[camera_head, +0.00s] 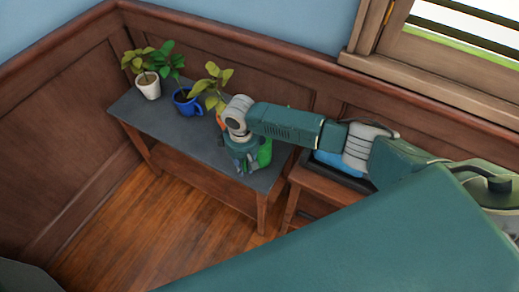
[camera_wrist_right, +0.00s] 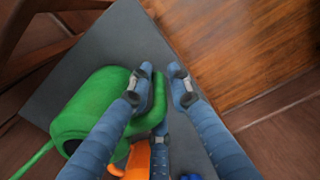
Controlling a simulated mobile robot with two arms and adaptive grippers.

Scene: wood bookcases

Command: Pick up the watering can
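The green watering can (camera_head: 264,154) stands on the right end of the dark grey table (camera_head: 203,152), partly hidden behind my right gripper (camera_head: 240,157). In the right wrist view the can's body (camera_wrist_right: 88,112) lies left of centre, with its thin spout toward the lower left. My right gripper (camera_wrist_right: 162,82) is open over the can's handle side. One finger overlaps the can, and the green handle (camera_wrist_right: 159,100) shows between the fingers. A gap shows between the right finger and the handle. My left gripper is not in view.
A white-potted plant (camera_head: 148,88) and a blue-potted plant (camera_head: 187,105) stand left on the table. An orange pot (camera_wrist_right: 138,160) sits close to the can and fingers. A wooden stand (camera_head: 325,185) is right of the table; the wall is behind. Wood floor lies in front.

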